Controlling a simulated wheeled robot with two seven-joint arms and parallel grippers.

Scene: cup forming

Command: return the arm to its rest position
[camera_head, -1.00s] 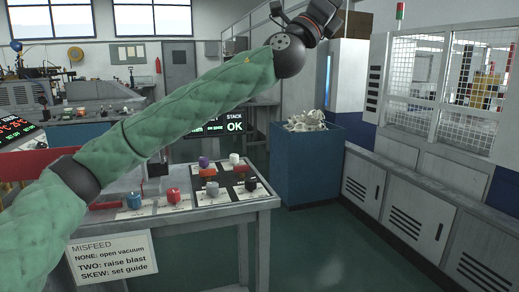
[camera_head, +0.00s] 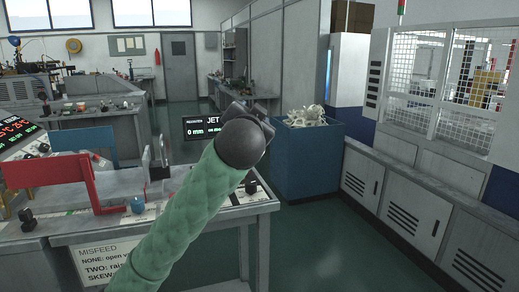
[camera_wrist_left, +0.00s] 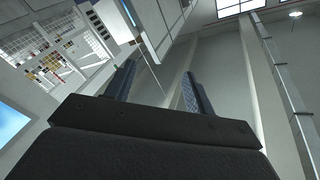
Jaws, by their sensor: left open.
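My left arm (camera_head: 185,215), in a green quilted sleeve, rises from the bottom of the head view and ends in a dark rounded wrist joint (camera_head: 240,143) in front of the table. Its gripper fingers cannot be made out there. In the left wrist view my left gripper (camera_wrist_left: 158,88) is open, with two dark fingers apart and nothing between them. Behind the fingers are the wall and ceiling area. My right gripper is not in either view.
Grey cabinets (camera_head: 410,205) line the right; green floor between is clear.

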